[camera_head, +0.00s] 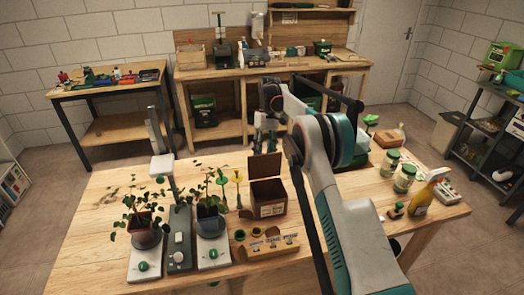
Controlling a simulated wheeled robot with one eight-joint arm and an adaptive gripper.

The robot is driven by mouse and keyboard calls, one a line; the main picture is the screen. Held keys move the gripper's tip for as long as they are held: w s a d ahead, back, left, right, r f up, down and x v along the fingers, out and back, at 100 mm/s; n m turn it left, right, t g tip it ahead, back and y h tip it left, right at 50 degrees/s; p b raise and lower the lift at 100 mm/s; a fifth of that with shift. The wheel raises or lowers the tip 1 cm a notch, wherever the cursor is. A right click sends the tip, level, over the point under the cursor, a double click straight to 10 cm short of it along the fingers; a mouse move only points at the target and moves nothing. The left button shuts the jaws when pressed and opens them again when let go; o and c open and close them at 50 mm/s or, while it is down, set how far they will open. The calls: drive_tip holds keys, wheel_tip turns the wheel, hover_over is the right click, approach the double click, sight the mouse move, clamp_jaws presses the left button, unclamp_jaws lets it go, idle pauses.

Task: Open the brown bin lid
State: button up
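The brown bin (268,210) stands on the wooden table, just right of the middle of its left half, with a pale label on its front. Its brown lid (265,167) stands raised, roughly upright at the back edge, and the dark inside of the bin shows. My gripper (264,143) points down just above and behind the raised lid. Its fingers are small and partly dark in this view, so I cannot tell whether they are open or shut, or whether they touch the lid.
Two potted seedlings (146,236) on white bases stand at the left. A wooden holder (266,246) lies in front of the bin. Glass jars (404,178) and a yellow spray bottle (424,195) stand at the right. My arm crosses the table's right half. Bare tabletop (90,205) shows far left.

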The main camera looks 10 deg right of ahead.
drive_tip(key=shift+r, duration=0.1)
drive_tip(key=shift+a, duration=0.1)
drive_tip(key=v, duration=0.7)
drive_tip(key=shift+r, duration=0.2)
idle(0.3)
idle(0.4)
